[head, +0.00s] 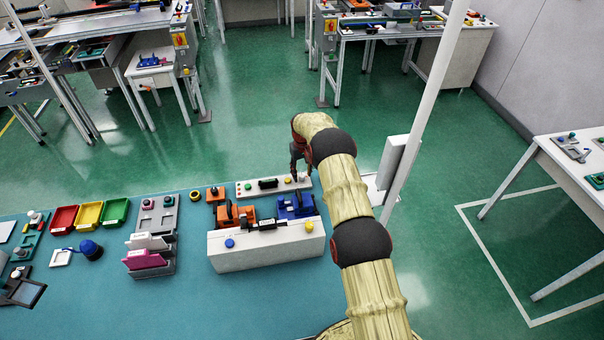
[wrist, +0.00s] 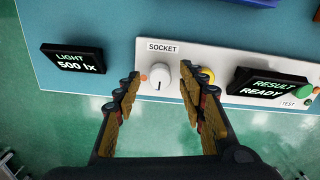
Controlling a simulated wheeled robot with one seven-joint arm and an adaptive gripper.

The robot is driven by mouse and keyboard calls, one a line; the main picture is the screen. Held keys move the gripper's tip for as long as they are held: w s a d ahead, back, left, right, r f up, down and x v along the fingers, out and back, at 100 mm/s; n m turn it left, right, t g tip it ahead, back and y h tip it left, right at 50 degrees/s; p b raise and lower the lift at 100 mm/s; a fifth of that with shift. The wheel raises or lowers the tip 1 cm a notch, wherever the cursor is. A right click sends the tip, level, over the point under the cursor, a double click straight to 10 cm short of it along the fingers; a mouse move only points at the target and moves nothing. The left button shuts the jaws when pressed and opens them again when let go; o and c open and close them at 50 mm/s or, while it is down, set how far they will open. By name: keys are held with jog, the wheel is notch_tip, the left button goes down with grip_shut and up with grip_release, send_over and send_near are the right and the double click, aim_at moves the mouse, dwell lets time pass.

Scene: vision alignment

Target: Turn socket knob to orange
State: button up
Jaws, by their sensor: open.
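The white socket knob (wrist: 160,76) sits on a white panel (wrist: 222,58) under a "SOCKET" label (wrist: 163,47) in the wrist view. A short dark mark on the knob points toward the bottom of the picture. A small orange dot (wrist: 143,78) shows just left of the knob, close to the left finger. My gripper (wrist: 159,80) is open, with one finger on each side of the knob. I cannot tell whether either finger touches it. In the head view my gripper (head: 300,168) reaches down at the right end of the panel (head: 248,190), hiding the knob.
A black "LIGHT 500 lx" display (wrist: 74,58) stands left of the knob. A yellow button (wrist: 207,75) is close beside the right finger, with a "RESULT READY" display (wrist: 268,88) beyond. Blue (head: 297,206) and orange (head: 236,215) fixtures stand near the panel.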

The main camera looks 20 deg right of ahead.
jog(key=shift+c, duration=1.2)
jog(key=c, duration=0.8)
grip_shut()
